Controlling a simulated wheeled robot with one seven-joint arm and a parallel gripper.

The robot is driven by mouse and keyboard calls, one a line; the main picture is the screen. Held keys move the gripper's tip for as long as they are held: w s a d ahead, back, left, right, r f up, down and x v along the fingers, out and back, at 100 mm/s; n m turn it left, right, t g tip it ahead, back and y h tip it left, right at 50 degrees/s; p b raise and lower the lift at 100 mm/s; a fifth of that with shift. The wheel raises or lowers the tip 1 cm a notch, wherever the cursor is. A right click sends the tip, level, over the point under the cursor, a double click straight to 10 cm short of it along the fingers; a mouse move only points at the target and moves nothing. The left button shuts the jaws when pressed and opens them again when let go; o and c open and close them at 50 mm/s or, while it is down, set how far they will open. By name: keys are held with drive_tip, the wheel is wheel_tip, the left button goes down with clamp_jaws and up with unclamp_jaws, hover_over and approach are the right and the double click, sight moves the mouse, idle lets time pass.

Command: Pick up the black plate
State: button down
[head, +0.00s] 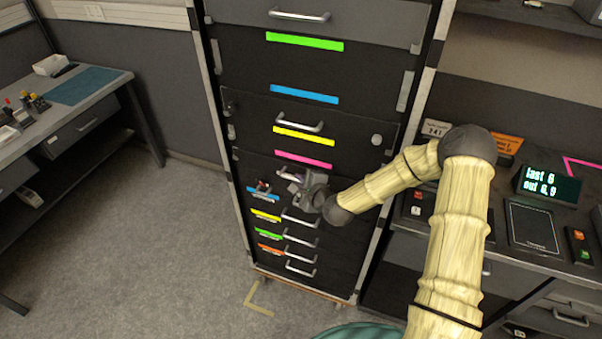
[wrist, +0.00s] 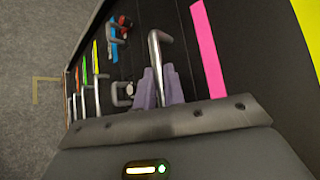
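Several black plates fill the tall rack, so the one meant is not certain. The plate at my gripper is a wide black panel (head: 345,173) below the pink strip, and it also shows in the wrist view (wrist: 184,45). It has a metal bar handle (wrist: 156,48). My gripper (head: 302,186) is at this handle. In the wrist view its purple fingers (wrist: 159,80) stand close on either side of the bar and look shut on it. The plate stands upright against the rack; the contact itself is partly hidden.
Narrow drawers with handles and yellow (head: 266,215), green and orange labels sit lower in the rack. A small clamp-like fitting (head: 262,188) is left of my gripper. A console (head: 530,226) stands right, a desk (head: 70,95) left. The floor (head: 180,240) in front is clear.

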drive_tip(key=shift+r, duration=0.1)
idle(0.3)
drive_tip(key=w+r+p+v, duration=0.1)
drive_tip(key=r+v, duration=0.1)
drive_tip(key=v, duration=1.2)
drive_tip(key=s+p, duration=0.1)
drive_tip(key=p, duration=0.5)
drive_tip(key=shift+s+d+r, duration=0.2)
drive_tip(key=shift+s+d, duration=0.15)
drive_tip(key=shift+s, duration=0.05)
drive_tip(key=shift+r+p, duration=0.9)
drive_tip(key=shift+p, duration=0.1)
